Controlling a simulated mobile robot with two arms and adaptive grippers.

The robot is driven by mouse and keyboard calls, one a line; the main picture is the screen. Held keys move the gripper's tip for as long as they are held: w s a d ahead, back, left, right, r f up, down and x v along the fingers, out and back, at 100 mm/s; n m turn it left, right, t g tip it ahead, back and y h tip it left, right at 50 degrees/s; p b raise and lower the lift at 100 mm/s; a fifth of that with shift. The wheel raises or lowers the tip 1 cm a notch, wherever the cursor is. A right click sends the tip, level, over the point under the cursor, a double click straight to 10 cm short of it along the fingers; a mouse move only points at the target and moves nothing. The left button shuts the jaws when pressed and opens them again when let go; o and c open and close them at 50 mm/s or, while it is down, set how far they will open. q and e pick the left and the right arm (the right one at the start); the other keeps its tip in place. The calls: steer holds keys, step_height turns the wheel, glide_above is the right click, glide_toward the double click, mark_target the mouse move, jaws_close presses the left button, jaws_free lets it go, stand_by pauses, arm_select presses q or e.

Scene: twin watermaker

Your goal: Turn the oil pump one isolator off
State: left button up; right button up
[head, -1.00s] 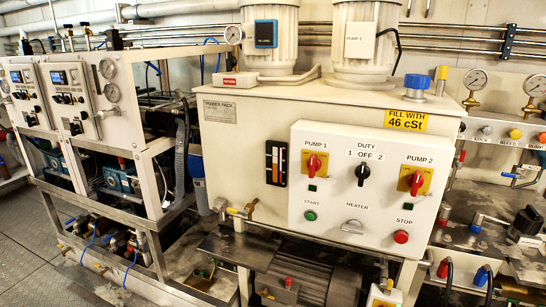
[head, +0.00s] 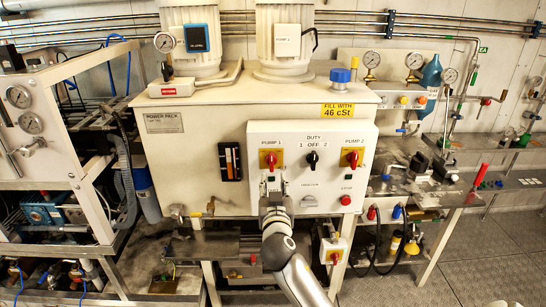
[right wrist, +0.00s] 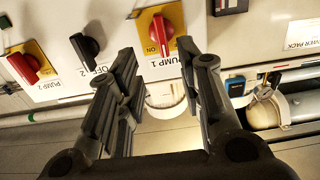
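The pump 1 isolator (head: 271,160) is a red rotary handle on a yellow plate at the upper left of the white control panel (head: 330,205). The handle stands roughly upright. In the right wrist view the isolator (right wrist: 161,32) appears upside down, with "ON" readable on its plate. My right gripper (head: 271,185) is in front of the panel, just below the handle in the head view. In the right wrist view its fingers (right wrist: 157,58) are spread and empty, with the handle beyond the gap between them. The gripper hides the panel's start button. My left gripper is not visible.
The black duty switch (head: 312,159) and the red pump 2 isolator (head: 352,158) are to the right. The red stop button (head: 346,200) is below. A red-and-yellow switch box (head: 335,252) hangs under the panel. Pipes and valves flank the cabinet.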

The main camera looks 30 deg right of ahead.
mark_target(272, 163)
steer(key=p+x, duration=0.1)
steer(key=x, duration=0.5)
steer(key=p+x, duration=0.1)
steer(key=x, duration=0.2)
steer(key=shift+r+p, duration=0.3)
steer(key=shift+w+d, duration=0.2)
steer(key=shift+w, duration=0.35)
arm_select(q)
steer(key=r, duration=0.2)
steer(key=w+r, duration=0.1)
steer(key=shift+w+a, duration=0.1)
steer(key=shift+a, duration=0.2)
arm_select(e)
steer(key=shift+w+d+f, duration=0.1)
steer(key=shift+w+d, duration=0.1)
steer(key=shift+w, duration=0.05)
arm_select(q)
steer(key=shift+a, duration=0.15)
arm_select(e)
jaws_close()
